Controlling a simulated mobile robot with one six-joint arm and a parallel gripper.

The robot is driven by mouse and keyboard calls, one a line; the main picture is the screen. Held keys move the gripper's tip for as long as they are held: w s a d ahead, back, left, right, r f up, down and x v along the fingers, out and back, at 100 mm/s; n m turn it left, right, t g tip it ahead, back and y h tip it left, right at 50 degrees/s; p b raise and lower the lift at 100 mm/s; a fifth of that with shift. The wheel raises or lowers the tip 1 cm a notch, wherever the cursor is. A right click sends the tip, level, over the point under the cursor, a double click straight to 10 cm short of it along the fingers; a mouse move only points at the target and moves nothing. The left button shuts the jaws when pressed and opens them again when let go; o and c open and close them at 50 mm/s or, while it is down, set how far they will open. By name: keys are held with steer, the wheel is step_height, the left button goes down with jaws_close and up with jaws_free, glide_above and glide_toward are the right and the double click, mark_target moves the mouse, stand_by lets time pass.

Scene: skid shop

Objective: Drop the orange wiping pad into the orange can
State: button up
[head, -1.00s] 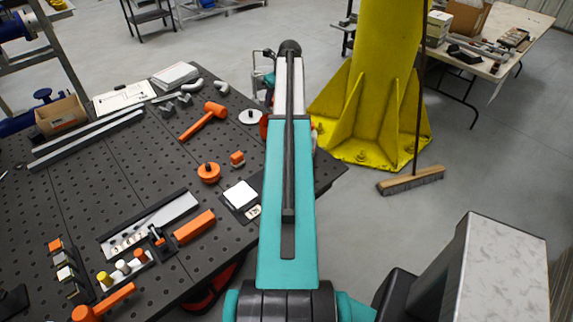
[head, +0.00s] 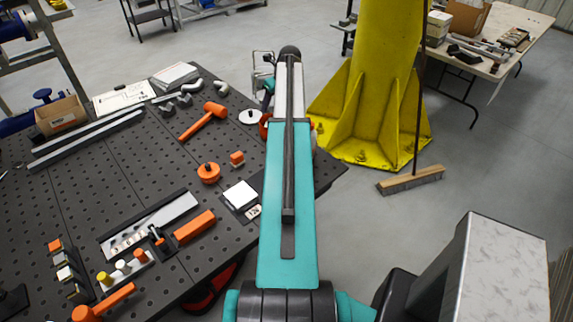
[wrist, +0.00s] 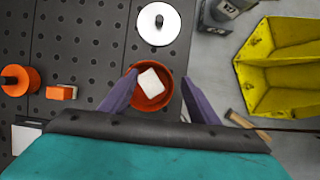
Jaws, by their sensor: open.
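The orange can (wrist: 148,106) stands open-topped near the bench edge. Part of it shows beside my arm in the head view (head: 264,124). A pale, whitish block (wrist: 151,83) shows within its rim in the wrist view; its depth is unclear, and I cannot tell if it is the wiping pad. A small orange block (wrist: 62,92) with a pale end lies to the left on the bench, also in the head view (head: 237,158). My gripper (wrist: 160,77) is open above the can, its fingers on either side of the pale block. In the head view my arm hides it.
A white disc (wrist: 158,23) lies beyond the can. A round orange piece (wrist: 17,80) lies at the left on the perforated bench (head: 100,190). A yellow column base (head: 365,130) stands right of the bench, with a broom (head: 410,181) beside it.

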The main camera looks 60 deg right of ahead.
steer(key=shift+r, duration=0.1)
steer(key=b+v, duration=0.5)
steer(key=v, duration=0.8)
steer(key=shift+r, duration=0.3)
stand_by(0.6)
steer(key=shift+s+a, duration=0.1)
steer(key=shift+s, duration=0.05)
